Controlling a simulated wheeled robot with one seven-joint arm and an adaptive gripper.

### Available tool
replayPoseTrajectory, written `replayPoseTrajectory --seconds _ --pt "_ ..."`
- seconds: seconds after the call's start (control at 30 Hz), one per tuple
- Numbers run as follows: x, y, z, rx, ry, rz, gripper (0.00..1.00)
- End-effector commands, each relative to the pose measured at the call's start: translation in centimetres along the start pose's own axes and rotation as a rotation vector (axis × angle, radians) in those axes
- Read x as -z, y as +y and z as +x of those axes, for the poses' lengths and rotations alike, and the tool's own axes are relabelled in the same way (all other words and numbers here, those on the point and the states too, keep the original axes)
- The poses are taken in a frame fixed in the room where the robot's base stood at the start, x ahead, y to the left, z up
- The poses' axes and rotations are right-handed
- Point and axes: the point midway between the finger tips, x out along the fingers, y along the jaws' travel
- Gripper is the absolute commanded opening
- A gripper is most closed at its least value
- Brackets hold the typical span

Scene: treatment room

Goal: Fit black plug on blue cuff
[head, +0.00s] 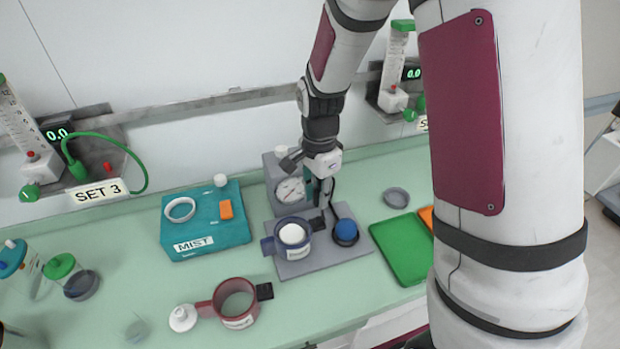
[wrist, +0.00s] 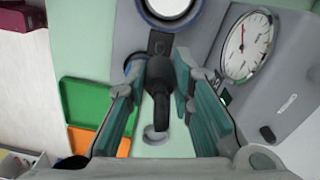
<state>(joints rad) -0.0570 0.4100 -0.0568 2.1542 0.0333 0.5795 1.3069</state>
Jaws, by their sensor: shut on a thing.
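The blue cuff (head: 279,246) lies around a white form on a grey board. A black block (head: 318,224) sits at its right side; part of the cuff (wrist: 203,12) and the block (wrist: 159,43) show at the top of the wrist view. My gripper (head: 322,203) is above the board, right behind the block. In the wrist view its teal-padded fingers (wrist: 160,85) are shut on the black plug (wrist: 157,78). The plug's upper end is close to the block; I cannot tell whether they touch. In the head view the fingers mostly hide the plug.
A gauge box (head: 275,171) stands behind the board. A blue bulb (head: 346,230) is right of the cuff. The left bench has free room.

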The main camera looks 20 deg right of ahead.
Motion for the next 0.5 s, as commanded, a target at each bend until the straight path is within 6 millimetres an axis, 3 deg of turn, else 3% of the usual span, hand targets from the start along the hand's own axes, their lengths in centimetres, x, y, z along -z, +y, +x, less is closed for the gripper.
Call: replayPoseTrajectory --seconds 0.5 --pt "0.1 0.3 1.9 0.002 -0.005 -0.020 0.03"
